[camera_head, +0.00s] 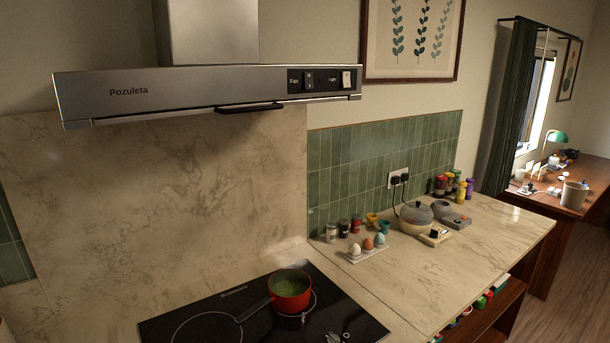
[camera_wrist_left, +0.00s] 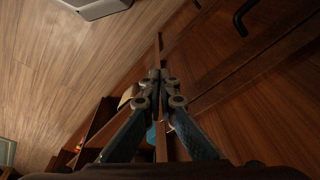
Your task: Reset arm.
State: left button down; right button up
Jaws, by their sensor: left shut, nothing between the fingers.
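My left gripper (camera_wrist_left: 158,76) shows in the left wrist view with its fingertips together and nothing between them. It is in front of brown wooden cabinet fronts (camera_wrist_left: 240,85) and above a wooden floor (camera_wrist_left: 65,70). It touches nothing that I can see. Neither arm shows in the head view, and my right gripper is not in view.
In the head view a red pan (camera_head: 291,293) with green contents stands on the black hob (camera_head: 225,309) under the extractor hood (camera_head: 215,91). Eggs in a holder (camera_head: 367,251), a kettle-like pot (camera_head: 416,216) and jars stand on the marble counter (camera_head: 470,255), whose right part is clear.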

pick_arm(q)
jog(key=s+a+f+b, duration=0.1)
jog(key=s+f+b, duration=0.1)
jog(key=s+f, duration=0.7)
jog(key=s+a+f+g+b, duration=0.1)
jog(key=s+a+f+b, duration=0.1)
jog(key=s+f, duration=0.8)
notch_tip(320, 180, down, 8)
jog(key=shift+a+f+g+b, duration=0.15)
jog(key=shift+g+b, duration=0.15)
jog(key=shift+b, duration=0.45)
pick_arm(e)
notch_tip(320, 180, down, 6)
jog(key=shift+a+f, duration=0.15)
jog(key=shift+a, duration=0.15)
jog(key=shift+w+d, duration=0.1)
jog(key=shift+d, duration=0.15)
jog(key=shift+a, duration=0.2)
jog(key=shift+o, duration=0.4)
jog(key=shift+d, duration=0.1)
